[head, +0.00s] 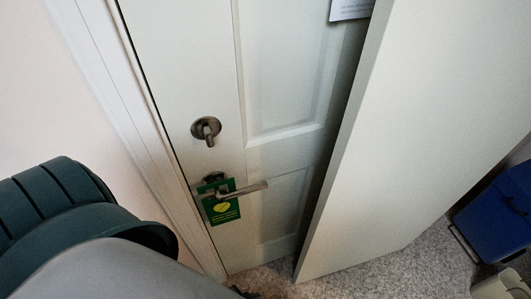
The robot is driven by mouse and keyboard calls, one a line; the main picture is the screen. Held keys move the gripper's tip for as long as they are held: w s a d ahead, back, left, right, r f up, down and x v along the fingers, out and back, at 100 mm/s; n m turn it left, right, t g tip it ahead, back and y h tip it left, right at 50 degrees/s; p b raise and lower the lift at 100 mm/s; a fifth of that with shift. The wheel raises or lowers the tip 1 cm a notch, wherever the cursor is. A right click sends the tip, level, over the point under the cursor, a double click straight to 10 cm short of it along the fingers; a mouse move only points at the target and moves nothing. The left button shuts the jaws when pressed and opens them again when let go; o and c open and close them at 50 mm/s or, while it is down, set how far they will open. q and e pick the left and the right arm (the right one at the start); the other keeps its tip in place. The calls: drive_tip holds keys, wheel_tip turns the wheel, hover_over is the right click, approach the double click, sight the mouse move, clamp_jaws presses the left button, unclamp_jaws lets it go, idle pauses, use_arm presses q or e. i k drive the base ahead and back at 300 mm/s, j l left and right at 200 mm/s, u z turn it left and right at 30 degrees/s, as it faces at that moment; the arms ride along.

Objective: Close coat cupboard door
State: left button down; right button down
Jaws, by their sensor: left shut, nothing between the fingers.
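A plain pale door panel (420,120), which looks like the coat cupboard door, stands open at the right. Its near vertical edge faces me and its bottom is just above the carpet. My left arm comes in from the lower left. Only a small dark bit of my left gripper (243,291) shows at the bottom edge, shut and empty, left of the open door's lower corner and apart from it in the picture. The arm hides most of it. My right gripper is out of view. The cupboard opening is not clearly visible.
A white panelled door (285,75) in a frame stands behind, with a round lock (206,130), a lever handle (240,192) and a green hanging tag (222,208). A blue bin (495,215) stands at the far right. Grey speckled carpet (400,275) lies below.

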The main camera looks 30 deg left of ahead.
sight(440, 95)
drive_tip(key=u, duration=1.2)
drive_tip(key=k+l, duration=0.1)
drive_tip(key=l, duration=0.3)
drive_tip(key=k+l, duration=0.1)
drive_tip(key=l, duration=0.35)
drive_tip(key=k+l, duration=0.1)
drive_tip(key=l, duration=0.3)
drive_tip(key=k+l, duration=0.1)
drive_tip(key=l, duration=0.3)
drive_tip(key=u, duration=0.05)
